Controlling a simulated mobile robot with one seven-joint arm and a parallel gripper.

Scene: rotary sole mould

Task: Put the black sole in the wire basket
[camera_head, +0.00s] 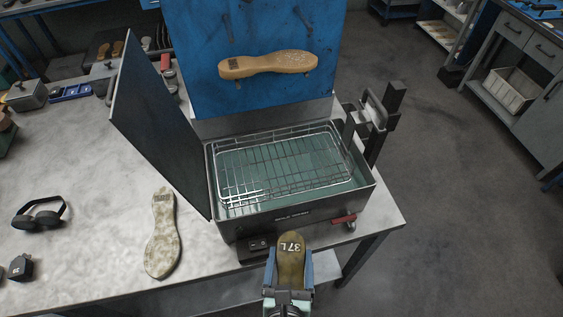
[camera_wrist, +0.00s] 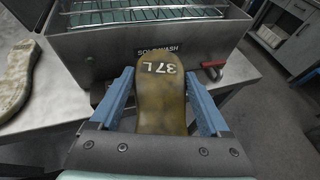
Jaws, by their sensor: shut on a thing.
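My gripper (camera_head: 289,262) is shut on an olive-brown sole (camera_wrist: 161,98) marked "37L", which sits between its two blue fingers. The gripper and sole are in front of the wash box, below its front wall in the head view. The sole's lower end is hidden by the gripper. The wire basket (camera_head: 233,200) sits inside the open wash box and looks empty, with greenish liquid or floor below it. I see no plainly black sole in either view.
The wash box (camera_head: 270,223) has a raised dark lid (camera_head: 155,115) at left and a red-handled tap (camera_head: 343,218) at front right. A mottled pale sole (camera_head: 163,235) lies on the table. A tan sole (camera_head: 268,64) is on the blue panel behind. Black earmuffs (camera_head: 40,215) lie far left.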

